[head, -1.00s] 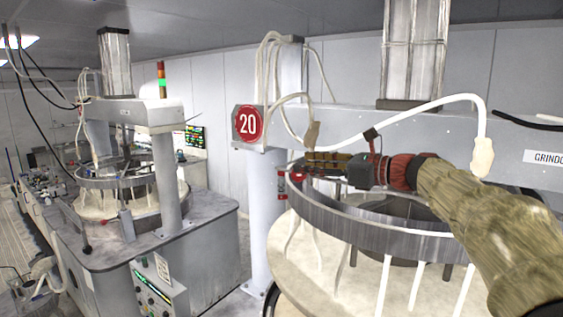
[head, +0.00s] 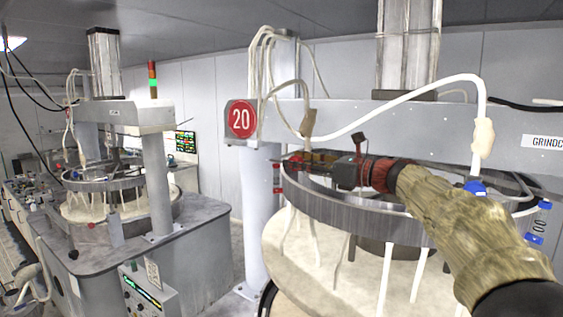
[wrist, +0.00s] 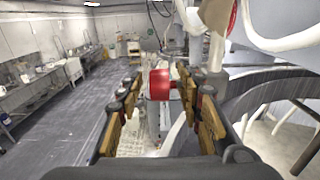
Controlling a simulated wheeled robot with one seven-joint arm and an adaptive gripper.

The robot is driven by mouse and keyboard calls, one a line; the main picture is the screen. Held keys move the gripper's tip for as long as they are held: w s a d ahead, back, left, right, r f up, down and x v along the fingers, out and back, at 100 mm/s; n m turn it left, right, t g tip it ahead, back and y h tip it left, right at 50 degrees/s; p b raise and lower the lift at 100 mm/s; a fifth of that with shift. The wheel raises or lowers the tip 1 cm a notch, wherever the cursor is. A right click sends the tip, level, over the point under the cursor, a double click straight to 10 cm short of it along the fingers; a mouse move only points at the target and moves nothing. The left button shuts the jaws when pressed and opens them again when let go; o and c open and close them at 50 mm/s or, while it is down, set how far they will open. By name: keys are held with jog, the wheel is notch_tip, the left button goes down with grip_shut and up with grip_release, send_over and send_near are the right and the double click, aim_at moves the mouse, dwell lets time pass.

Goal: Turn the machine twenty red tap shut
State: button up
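The machine with the red 20 sign (head: 242,119) stands at the right in the head view. A red tap (wrist: 160,84) shows in the wrist view, straight ahead between my fingers. In the head view a red part of it shows at the left side of the ring (head: 345,212), by the fingertips, mostly hidden by the gripper. My gripper (wrist: 160,79) is open, with one finger on each side of the tap and gaps visible beside it. In the head view my gripper (head: 298,164) reaches left over the ring. I cannot tell whether it touches the tap.
Blue taps (head: 475,187) sit on the ring's right side, near my forearm. White hoses (head: 420,88) hang above my gripper. A grey column (head: 262,215) stands left of the ring. Another machine (head: 165,235) stands at the left; the wrist view shows open floor (wrist: 60,125).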

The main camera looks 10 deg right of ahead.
jog(key=shift+p+x, duration=0.45)
jog(key=shift+x, duration=2.3)
jog(key=c, duration=0.3)
grip_shut()
